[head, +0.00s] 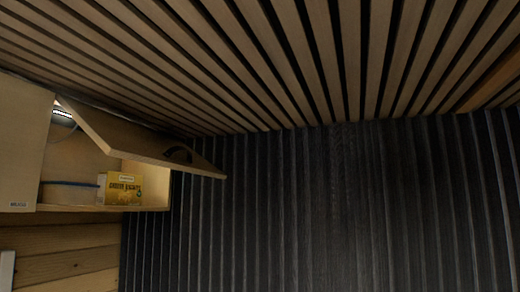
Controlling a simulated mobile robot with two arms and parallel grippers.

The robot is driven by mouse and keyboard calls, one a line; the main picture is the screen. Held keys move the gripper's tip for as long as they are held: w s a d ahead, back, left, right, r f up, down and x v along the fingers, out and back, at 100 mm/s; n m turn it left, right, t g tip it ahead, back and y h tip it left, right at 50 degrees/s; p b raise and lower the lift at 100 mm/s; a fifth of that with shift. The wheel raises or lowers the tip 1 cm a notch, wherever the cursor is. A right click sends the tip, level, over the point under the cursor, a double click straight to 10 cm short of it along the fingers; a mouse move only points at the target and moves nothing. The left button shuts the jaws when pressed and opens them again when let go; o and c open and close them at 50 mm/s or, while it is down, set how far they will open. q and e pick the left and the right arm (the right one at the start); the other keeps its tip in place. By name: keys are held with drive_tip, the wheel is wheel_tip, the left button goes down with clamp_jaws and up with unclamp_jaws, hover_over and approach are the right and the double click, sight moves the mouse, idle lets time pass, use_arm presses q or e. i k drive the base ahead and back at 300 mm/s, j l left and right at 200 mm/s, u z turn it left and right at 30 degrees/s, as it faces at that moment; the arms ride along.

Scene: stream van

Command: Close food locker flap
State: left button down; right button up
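The food locker flap (130,138) is a light wooden panel at the left of the head view. It stands raised and tilted, hinged along its top edge, with its free end reaching out to the right. A dark rounded cut-out or handle shows near its free end. Below it the food locker (135,207) is open. Inside are a yellow box (122,189) with dark lettering and a bluish container (69,195) to its left. Neither of my grippers shows in this view.
A closed wooden cabinet front (22,145) with a small label adjoins the locker on the left. A slatted wooden ceiling (270,60) is close above the flap. A dark ribbed wall (340,210) fills the right. Wood planks (60,250) run below the locker.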

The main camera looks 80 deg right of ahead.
sight(118, 138)
drive_tip(key=z, duration=1.7)
